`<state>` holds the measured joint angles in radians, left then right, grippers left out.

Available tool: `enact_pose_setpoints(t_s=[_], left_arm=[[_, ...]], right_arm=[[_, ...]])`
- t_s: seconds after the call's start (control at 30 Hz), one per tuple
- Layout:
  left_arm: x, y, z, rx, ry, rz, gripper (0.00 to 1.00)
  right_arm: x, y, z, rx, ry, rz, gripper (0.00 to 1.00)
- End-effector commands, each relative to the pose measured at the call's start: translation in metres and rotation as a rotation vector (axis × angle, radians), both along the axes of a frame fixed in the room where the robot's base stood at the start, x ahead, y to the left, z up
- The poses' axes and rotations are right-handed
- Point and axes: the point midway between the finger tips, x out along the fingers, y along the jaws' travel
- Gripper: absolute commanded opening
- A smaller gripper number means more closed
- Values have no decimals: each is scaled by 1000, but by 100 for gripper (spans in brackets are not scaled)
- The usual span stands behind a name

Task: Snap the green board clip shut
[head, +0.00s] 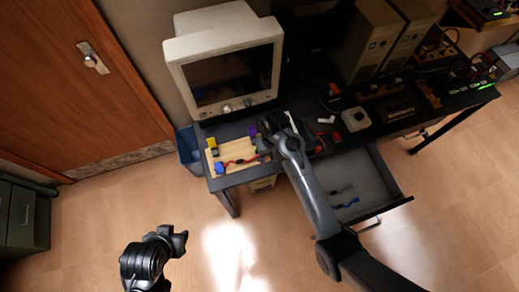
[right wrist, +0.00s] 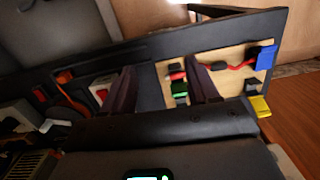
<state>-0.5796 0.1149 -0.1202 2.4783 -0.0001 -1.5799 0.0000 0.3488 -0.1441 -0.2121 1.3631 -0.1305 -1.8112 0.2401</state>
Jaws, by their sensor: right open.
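The tan wooden board (head: 225,151) lies on the dark desk in front of the old monitor. It also shows in the right wrist view (right wrist: 235,57). A small green clip (right wrist: 180,88) is on the board near its edge, beside a red and dark piece. My right gripper (right wrist: 160,68) is open, with one dark finger over the board close to the clip and the other to the left of it. In the head view my right arm hides part of the board's right side. My left gripper (head: 178,236) hangs over the floor, away from the desk; its jaws are unclear.
The beige monitor (head: 225,60) stands behind the board. A red cable (head: 240,160), blue block (head: 220,168) and yellow block (head: 212,143) are on the board. An open drawer (head: 375,175) with cables juts out below the desk. Several loose parts lie to the right.

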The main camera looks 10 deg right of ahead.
Motion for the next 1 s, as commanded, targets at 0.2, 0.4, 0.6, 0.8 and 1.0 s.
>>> enact_pose_setpoints(t_s=[0.2,0.4,0.6,0.8,1.0], left_arm=[[0,2,-21,9,0,-5,38],[0,3,-24,11,-1,-7,38],[0,2,-24,10,-2,-6,38],[0,1,-27,3,-3,-2,38],[0,-1,-31,-3,-3,2,38]], right_arm=[[55,25,37,-5,-59,33,60],[69,33,48,-8,-78,43,60],[69,32,26,-10,-77,45,60],[69,32,-8,-10,-76,46,60],[70,33,-36,-9,-78,45,60]])
